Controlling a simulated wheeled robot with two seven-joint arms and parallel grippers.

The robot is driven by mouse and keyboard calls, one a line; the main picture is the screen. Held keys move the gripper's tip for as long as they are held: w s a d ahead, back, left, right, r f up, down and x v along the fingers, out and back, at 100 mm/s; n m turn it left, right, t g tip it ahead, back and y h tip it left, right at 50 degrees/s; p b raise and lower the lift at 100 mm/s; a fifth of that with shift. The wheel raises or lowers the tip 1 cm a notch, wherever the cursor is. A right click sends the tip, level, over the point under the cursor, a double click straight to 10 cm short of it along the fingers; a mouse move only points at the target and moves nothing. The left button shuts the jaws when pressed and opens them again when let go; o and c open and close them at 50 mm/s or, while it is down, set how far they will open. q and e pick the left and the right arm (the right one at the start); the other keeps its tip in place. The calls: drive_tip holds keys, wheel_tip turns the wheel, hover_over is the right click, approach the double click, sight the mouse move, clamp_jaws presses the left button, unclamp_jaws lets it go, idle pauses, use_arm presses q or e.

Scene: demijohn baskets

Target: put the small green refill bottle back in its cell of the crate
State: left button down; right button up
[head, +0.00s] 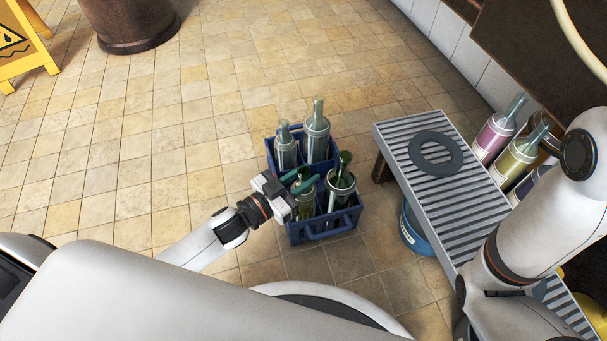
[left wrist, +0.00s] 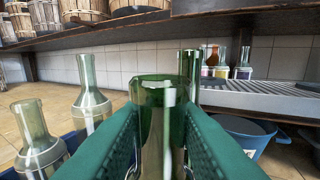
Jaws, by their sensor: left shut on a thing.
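My left gripper (head: 301,181) is shut on the small green refill bottle (head: 305,204), with one teal finger on each side of its neck. In the left wrist view the bottle's open green mouth (left wrist: 157,88) stands upright between the fingers. The blue crate (head: 322,227) stands on the floor. The bottle is over or in its front-left cell; I cannot tell whether it touches the bottom. A darker green bottle (head: 340,187) stands in the front-right cell. Two pale bottles, one (head: 285,152) at back left and one (head: 316,135) at back right, stand behind. My right gripper is not in view.
A grey slatted bench (head: 409,183) with a dark ring (head: 436,150) on it stands right of the crate. A blue tub (head: 412,236) is under the bench. Labelled bottles (head: 494,137) stand by the wall.

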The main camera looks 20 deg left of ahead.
sight(304, 198)
use_arm(q)
drive_tip(key=shift+f+b, duration=1.5)
drive_tip(key=shift+f, duration=0.35)
drive_tip(key=shift+r, duration=0.1)
drive_tip(key=c, duration=1.6)
unclamp_jaws()
drive_tip(key=shift+f, duration=0.25)
drive_tip(key=o, duration=0.5)
drive_tip(key=shift+c, duration=0.2)
drive_tip(key=shift+r, duration=0.1)
